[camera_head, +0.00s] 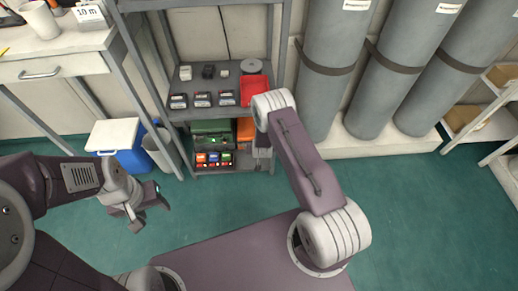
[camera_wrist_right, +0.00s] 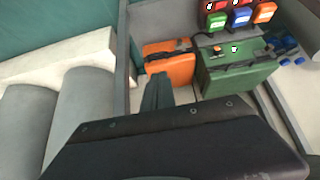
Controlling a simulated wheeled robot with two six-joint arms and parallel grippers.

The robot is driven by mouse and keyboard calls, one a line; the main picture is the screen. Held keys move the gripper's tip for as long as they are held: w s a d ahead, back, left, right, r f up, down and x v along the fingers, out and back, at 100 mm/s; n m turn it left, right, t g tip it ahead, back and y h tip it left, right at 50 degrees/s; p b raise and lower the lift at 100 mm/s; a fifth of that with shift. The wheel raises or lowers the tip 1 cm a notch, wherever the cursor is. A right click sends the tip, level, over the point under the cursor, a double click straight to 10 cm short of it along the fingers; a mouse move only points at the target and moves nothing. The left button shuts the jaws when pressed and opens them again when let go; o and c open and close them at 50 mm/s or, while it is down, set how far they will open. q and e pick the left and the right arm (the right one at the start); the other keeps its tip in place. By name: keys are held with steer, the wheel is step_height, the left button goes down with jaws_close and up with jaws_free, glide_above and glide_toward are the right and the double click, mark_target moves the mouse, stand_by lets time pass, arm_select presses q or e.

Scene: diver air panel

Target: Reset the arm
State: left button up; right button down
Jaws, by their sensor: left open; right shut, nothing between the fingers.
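My left gripper (camera_head: 135,212) is open and empty, hanging over the green floor at the left of the head view. My right arm (camera_head: 305,165) reaches up and forward to the shelf unit, its elbow bent. My right gripper (camera_wrist_right: 158,82) is shut with nothing in it. In the right wrist view its fingers point at the shelf, in front of an orange case (camera_wrist_right: 170,65) and beside a green case (camera_wrist_right: 238,72). I cannot tell whether the fingers touch the orange case. In the head view the right gripper is mostly hidden behind the arm.
A shelf unit (camera_head: 275,45) holds a red tray (camera_head: 254,90) and several small dark boxes. Grey cylinders (camera_head: 330,70) stand to its right. The front floor is clear.

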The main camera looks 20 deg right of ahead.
steer(key=s+a+r+n+g+y, duration=0.15)
steer(key=s+r, duration=0.25)
steer(key=r, duration=0.4)
steer(key=s+a+r+g+y, duration=0.1)
steer(key=s+a+r, duration=0.3)
steer(key=r, duration=0.5)
steer(key=s+d+r+g, duration=0.1)
steer(key=s+r, duration=0.2)
steer(key=s, duration=0.3)
steer(key=s+r+n+g, duration=0.1)
steer(key=s+r, duration=0.1)
steer(key=s, duration=0.4)
steer(key=s+d+r+g, duration=0.1)
steer(key=s+r, duration=0.2)
steer(key=s, duration=0.3)
step_height(320, 180, up, 33)
steer(key=p, duration=3.3)
steer(key=shift+a+r, duration=0.15)
steer(key=shift+r, duration=0.05)
